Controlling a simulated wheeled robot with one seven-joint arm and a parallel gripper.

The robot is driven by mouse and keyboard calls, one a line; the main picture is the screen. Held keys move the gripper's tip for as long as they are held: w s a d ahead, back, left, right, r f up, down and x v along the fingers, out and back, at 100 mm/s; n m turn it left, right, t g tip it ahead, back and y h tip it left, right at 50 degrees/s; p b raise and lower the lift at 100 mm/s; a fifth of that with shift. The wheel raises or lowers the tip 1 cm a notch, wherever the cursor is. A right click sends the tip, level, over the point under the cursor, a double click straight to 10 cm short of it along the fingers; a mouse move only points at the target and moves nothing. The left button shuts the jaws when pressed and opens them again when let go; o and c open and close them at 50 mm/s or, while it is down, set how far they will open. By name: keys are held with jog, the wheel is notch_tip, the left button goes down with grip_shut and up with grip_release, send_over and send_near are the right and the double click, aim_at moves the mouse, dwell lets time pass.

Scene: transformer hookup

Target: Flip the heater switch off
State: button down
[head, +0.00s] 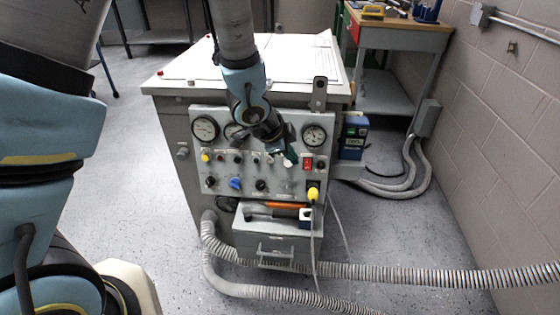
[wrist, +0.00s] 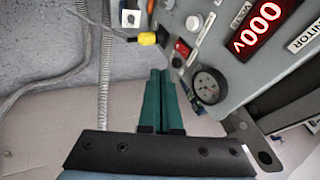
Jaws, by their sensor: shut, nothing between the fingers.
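A red rocker switch (head: 308,163) sits on the right part of the grey control panel (head: 232,170), below a round gauge. Its label is too small to read, so I cannot tell for sure that it is the heater switch or which way it is set. It also shows in the wrist view (wrist: 182,48), up and right of my fingertips. My gripper (head: 290,160) is in front of the panel, just left of the red switch. In the wrist view its green fingers (wrist: 160,73) are together and empty, apart from the switch as far as I can tell.
A yellow plug (head: 313,194) with a hanging cable is below the switch. A round gauge (head: 314,135), knobs and a blue knob (head: 235,184) surround the area. An open drawer (head: 275,237) holding tools juts out below. Grey hoses (head: 400,272) run across the floor.

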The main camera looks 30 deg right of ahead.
dwell(0.3)
send_near(305, 167)
jog(key=s+d+f, duration=0.1)
jog(key=s+f, duration=0.3)
jog(key=f, duration=0.1)
jog(key=shift+w+d+f+p, duration=0.25)
jog(key=shift+w+d+p, duration=0.15)
jog(key=shift+w+d, duration=0.35)
jog(key=shift+w+d+f+p, duration=0.2)
jog(key=shift+w+d+p, duration=0.2)
jog(key=shift+w, duration=0.55)
jog(key=shift+d+f+b, duration=0.15)
jog(key=shift+f+b, duration=0.15)
jog(key=shift+b, duration=0.7)
jog(key=shift+w+r, duration=0.1)
jog(key=shift+r, duration=0.15)
jog(key=shift+r+p, duration=0.7)
jog(key=shift+r, duration=0.15)
